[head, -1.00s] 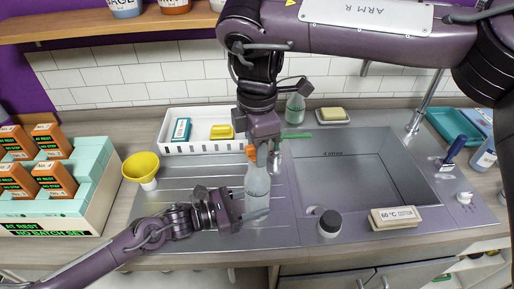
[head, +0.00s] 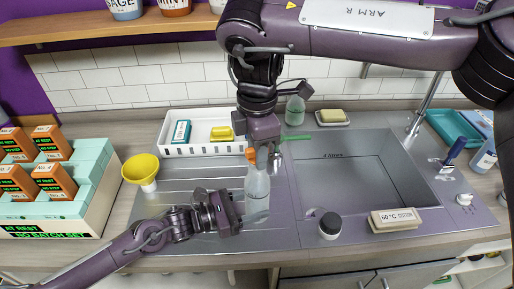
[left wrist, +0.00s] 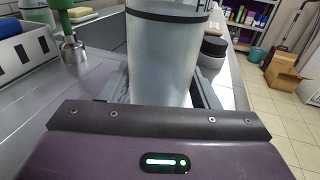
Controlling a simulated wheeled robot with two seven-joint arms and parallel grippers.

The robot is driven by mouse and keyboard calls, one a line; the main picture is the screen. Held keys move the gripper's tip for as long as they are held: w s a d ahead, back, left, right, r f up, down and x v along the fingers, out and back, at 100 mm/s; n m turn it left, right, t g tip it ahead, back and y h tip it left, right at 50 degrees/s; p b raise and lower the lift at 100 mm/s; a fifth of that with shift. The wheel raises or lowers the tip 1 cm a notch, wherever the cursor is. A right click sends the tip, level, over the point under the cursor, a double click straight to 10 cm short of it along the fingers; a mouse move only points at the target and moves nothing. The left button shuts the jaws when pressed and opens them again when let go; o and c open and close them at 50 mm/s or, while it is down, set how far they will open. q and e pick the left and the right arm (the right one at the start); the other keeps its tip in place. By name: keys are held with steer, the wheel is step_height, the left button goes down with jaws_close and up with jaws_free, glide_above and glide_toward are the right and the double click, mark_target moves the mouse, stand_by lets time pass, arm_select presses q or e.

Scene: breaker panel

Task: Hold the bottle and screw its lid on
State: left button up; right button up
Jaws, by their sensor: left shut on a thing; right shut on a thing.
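The clear, pale bottle (head: 257,183) stands upright on the steel drainboard, left of the sink. My left gripper (head: 252,216) is shut around its lower body, and the left wrist view shows the bottle (left wrist: 162,60) between the fingers, with a dark band and lettering near the top. My right gripper (head: 262,152) points down from above at the bottle's top and is shut on the orange lid (head: 251,154). The lid is mostly hidden by the fingers, so I cannot tell how it sits on the neck.
The sink basin (head: 365,185) lies to the right. A black-topped jar (head: 330,224) and a 60 °C block (head: 396,220) stand at its front edge. A yellow funnel (head: 140,168) is at left.

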steer(key=shift+f, duration=0.85)
steer(key=shift+c, duration=0.2)
steer(key=shift+o, duration=0.2)
steer(key=shift+r, duration=0.2)
steer(key=shift+r, duration=0.65)
steer(key=shift+d, duration=0.1)
steer(key=shift+f, duration=0.8)
stand_by(0.9)
steer(key=shift+w+r, duration=0.1)
steer(key=shift+r, duration=0.1)
steer(key=shift+r, duration=0.6)
